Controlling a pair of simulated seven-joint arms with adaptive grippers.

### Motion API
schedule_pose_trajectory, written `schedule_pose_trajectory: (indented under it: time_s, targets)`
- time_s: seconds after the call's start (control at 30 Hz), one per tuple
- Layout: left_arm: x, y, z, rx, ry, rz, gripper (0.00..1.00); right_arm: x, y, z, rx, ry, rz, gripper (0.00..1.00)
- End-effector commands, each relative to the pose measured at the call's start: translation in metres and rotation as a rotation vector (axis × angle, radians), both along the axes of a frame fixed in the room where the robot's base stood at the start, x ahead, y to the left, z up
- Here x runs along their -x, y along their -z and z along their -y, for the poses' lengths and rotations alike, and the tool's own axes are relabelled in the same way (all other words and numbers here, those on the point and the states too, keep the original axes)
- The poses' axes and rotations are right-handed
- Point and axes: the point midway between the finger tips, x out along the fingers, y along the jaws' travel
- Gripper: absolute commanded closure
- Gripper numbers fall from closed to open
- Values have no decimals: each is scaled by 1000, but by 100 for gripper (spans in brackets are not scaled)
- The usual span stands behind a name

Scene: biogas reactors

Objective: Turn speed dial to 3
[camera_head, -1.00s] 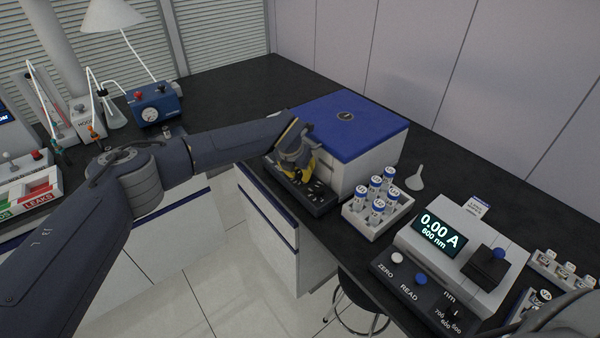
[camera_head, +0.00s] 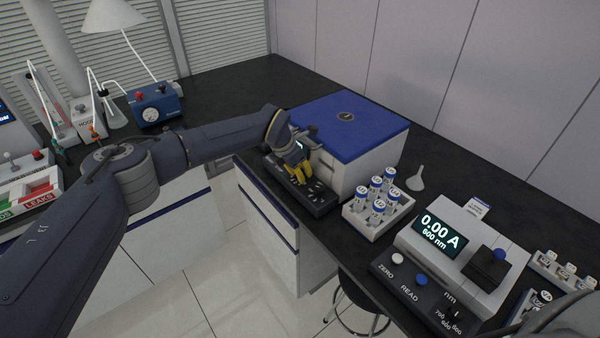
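The blue-lidded white box-shaped machine (camera_head: 372,150) stands on the black bench, with a dark control panel (camera_head: 320,203) along its front foot. My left gripper (camera_head: 298,181), with yellow fingers, reaches down onto this panel from the left. Its fingertips are at the panel's controls, and the gripper hides most of them. I cannot make out the speed dial or its numbers, nor whether the fingers hold it. My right gripper is not in view; a grey part of my body shows at the lower right corner.
A white rack of capped tubes (camera_head: 366,224) stands close to the right of the panel. Beyond it is a photometer reading 0.00 A (camera_head: 440,232) with its own dial. A blue pump box (camera_head: 155,104) and a flask stand at the back left. A stool (camera_head: 350,310) is below.

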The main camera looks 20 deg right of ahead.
Motion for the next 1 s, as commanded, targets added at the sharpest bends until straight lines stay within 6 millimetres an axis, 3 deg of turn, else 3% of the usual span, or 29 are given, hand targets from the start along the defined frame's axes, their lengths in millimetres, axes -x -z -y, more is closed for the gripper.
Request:
schedule_pose_trajectory:
  time_s: [0.33,0.37,0.6,1.0]
  targets:
    - [0,1,-1,-2,1,-3,100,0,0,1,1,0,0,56]
    - [0,1,-1,-2,1,-3,76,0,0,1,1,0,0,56]
    - [0,1,-1,-2,1,-1,49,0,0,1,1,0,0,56]
    - [0,-10,-5,-1,1,2,49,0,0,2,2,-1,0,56]
